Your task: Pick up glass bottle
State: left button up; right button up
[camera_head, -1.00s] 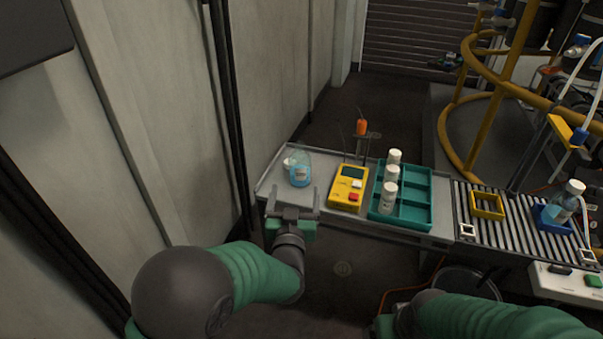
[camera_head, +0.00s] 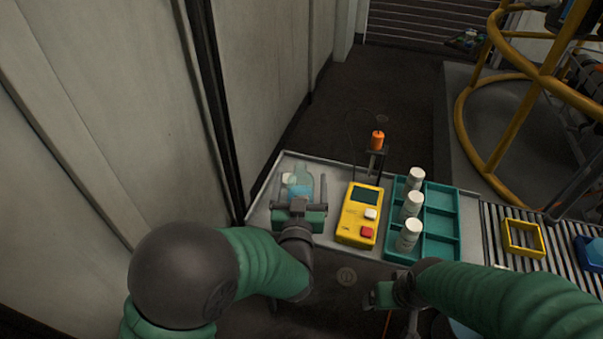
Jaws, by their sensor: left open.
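The glass bottle (camera_head: 301,182) is clear with a light blue label or content. It stands at the left end of the grey table (camera_head: 262,205). My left gripper (camera_head: 299,204) is open at the near side of the bottle, its two fingers pointing away from me, one toward each side of the bottle. The fingers partly hide the bottle's lower part. I cannot tell whether they touch it. My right gripper (camera_head: 381,296) is low in front of the table, partly hidden by its own arm, and its jaws cannot be made out.
A yellow device (camera_head: 359,214) stands just right of the bottle. Beyond it is a teal tray (camera_head: 440,222) with white bottles (camera_head: 411,204). An orange-handled tool (camera_head: 377,140) stands at the back. A roller conveyor (camera_head: 493,225) with a yellow frame (camera_head: 524,238) is at right. A wall rises at left.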

pick_arm(q)
jog(key=shift+w, duration=0.1)
jog(key=shift+s+r, duration=0.45)
jog(key=shift+s, duration=0.05)
jog(key=shift+c, duration=0.7)
jog(key=shift+w+f, duration=0.2)
jog(key=c, duration=1.7)
jog(key=shift+r, duration=0.1)
pick_arm(e)
jog(key=shift+s+r, duration=0.15)
jog(key=shift+r, duration=0.05)
pick_arm(q)
jog(key=shift+r, duration=0.15)
pick_arm(e)
jog(key=shift+r, duration=0.1)
